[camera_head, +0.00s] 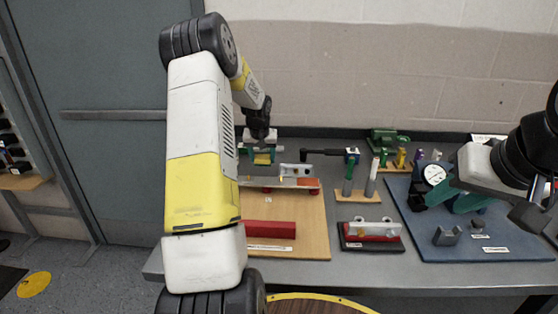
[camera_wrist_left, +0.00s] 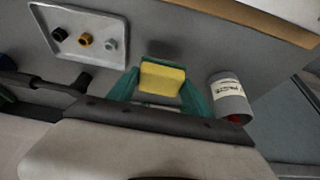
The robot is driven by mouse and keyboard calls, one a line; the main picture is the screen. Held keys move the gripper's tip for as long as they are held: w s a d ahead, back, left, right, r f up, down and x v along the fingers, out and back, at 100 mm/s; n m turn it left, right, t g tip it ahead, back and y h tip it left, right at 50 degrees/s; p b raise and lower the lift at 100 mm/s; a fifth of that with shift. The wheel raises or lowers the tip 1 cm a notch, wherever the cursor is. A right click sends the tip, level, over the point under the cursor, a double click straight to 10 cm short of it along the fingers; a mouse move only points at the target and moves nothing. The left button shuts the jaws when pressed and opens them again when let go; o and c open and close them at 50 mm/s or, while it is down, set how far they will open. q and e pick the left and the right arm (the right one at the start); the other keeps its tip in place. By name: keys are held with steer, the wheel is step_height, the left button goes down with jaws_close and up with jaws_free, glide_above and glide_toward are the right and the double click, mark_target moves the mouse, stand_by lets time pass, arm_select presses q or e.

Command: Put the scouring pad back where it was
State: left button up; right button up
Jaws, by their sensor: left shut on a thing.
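The scouring pad (camera_head: 262,158) is a small yellow block at the back left of the bench in the head view. It also shows in the left wrist view (camera_wrist_left: 162,79), between teal fingers. My left gripper (camera_head: 261,149) is shut on it, and in its wrist view (camera_wrist_left: 161,92) the pad sticks out past the fingertips. A dark shadow on the grey bench lies just beyond the pad; I cannot tell whether the pad touches the bench. My right gripper (camera_head: 462,198) is at the right over the blue board, partly hidden, and its opening is unclear.
A grey labelled can (camera_wrist_left: 231,97) stands right of the pad, and a pale tray (camera_wrist_left: 60,48) with three fittings lies left. A black-handled tool (camera_head: 323,152) is nearby. A wooden board (camera_head: 300,235) with a red bar (camera_head: 270,229) lies in front. The blue board (camera_head: 425,235) is at right.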

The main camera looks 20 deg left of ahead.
mark_target(263, 164)
arm_select(q)
steer(key=shift+f, duration=1.55)
steer(key=o, duration=1.4)
steer(key=shift+f, duration=0.15)
steer(key=shift+o, duration=0.2)
